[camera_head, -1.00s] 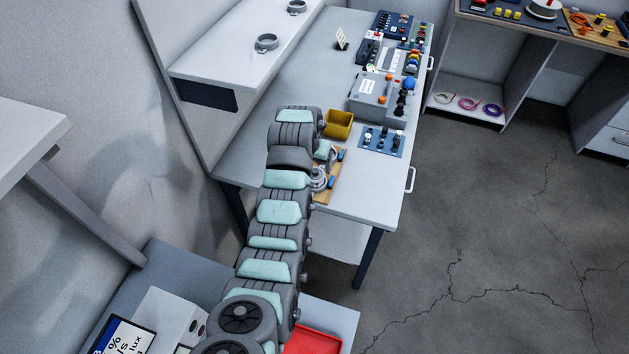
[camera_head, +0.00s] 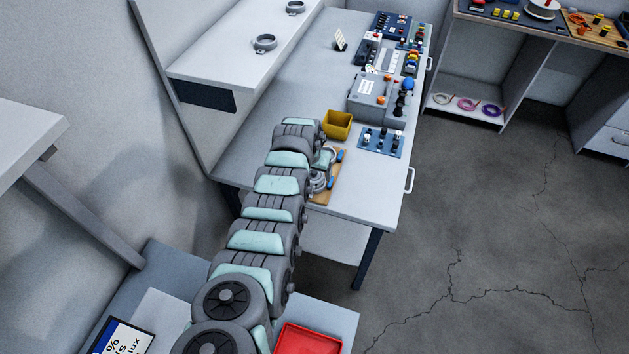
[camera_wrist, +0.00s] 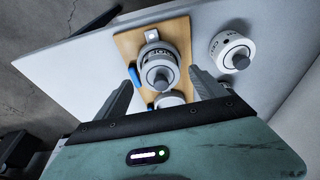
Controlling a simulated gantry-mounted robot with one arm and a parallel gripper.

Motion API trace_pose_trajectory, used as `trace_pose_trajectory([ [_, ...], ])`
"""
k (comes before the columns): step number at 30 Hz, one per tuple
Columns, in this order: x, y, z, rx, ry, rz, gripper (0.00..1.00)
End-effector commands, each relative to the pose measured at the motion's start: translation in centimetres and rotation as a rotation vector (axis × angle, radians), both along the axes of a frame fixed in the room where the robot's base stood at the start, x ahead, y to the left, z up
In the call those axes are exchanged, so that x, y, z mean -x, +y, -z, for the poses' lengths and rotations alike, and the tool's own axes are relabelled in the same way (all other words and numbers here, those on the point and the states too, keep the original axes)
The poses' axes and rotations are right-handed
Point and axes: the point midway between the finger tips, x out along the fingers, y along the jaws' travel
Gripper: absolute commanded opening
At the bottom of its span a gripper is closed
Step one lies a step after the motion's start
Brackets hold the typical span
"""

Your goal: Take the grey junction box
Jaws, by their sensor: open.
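In the wrist view, a round grey-white housing (camera_wrist: 158,68) with a dark centre knob sits on a wooden board (camera_wrist: 127,45). A similar round housing (camera_wrist: 232,50) lies on the white table right of the board. I cannot tell whether either is the junction box. A boxy grey unit (camera_head: 370,95) with orange parts stands farther back in the head view. My gripper (camera_wrist: 160,80) is open and empty, its fingers on either side of the board's housing in the picture. I cannot tell its height. In the head view my arm hides it.
A yellow bin (camera_head: 338,125) and a blue mat (camera_head: 380,141) with small parts stand beyond the board. Two grey rings (camera_head: 265,43) lie on the raised shelf (camera_head: 225,65) at left. A red tray (camera_head: 308,340) is at the near bottom.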

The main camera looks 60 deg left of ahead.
Motion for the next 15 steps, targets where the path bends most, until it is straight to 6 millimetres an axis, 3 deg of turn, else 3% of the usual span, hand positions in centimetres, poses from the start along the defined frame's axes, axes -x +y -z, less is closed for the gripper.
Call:
trace_pose_trajectory([
  [5, -0.3, 0.2, 2.1, 0.002, 0.003, 0.002, 0.80],
  [15, -0.5, 0.5, 2.4, -0.001, -0.001, 0.000, 0.80],
])
